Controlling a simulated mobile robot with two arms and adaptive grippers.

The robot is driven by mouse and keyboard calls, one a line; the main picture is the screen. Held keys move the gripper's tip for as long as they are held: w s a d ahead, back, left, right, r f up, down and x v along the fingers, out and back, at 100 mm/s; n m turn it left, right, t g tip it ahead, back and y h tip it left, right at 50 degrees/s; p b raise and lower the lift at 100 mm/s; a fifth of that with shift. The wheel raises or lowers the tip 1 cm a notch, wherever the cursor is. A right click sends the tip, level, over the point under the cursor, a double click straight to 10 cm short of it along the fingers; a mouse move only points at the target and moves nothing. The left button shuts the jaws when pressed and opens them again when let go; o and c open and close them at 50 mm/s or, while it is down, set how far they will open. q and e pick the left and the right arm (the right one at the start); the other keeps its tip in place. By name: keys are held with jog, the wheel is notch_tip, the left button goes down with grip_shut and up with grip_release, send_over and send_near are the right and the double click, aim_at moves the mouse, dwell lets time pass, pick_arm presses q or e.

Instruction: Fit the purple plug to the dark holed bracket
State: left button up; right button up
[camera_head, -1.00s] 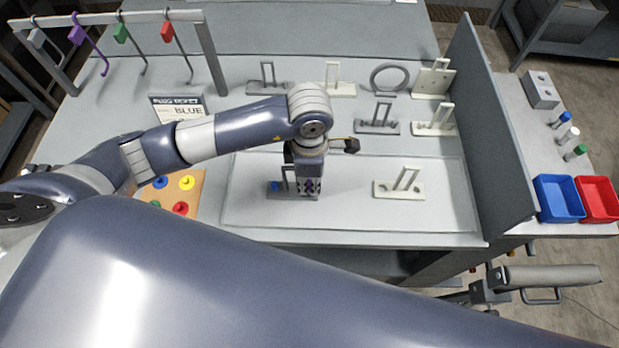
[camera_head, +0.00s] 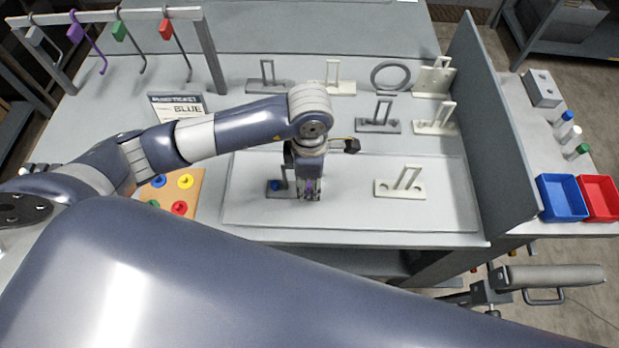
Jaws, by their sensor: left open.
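The dark holed bracket (camera_head: 281,195) stands on the pale mat at the near middle of the table, its upright partly hidden by my left gripper. A blue plug (camera_head: 276,185) sits at the left part of its base. My left gripper (camera_head: 310,194) points down over the right end of the base and is open. A small purple patch, seemingly the purple plug (camera_head: 311,186), shows between its fingers. I cannot tell whether the plug is seated in a hole. My right gripper is not in view.
A pale bracket (camera_head: 400,188) stands to the right on the mat (camera_head: 345,212). More brackets and a grey ring (camera_head: 390,76) stand behind. A plug board (camera_head: 196,193), a BLUE ticket (camera_head: 178,107) and a hook rack (camera_head: 212,60) are left. A grey panel (camera_head: 485,130) bounds the right.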

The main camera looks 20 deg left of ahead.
pick_arm(q)
notch_tip(320, 180, up, 12)
dwell(0.5)
jog(key=shift+s, duration=0.1)
dwell(0.5)
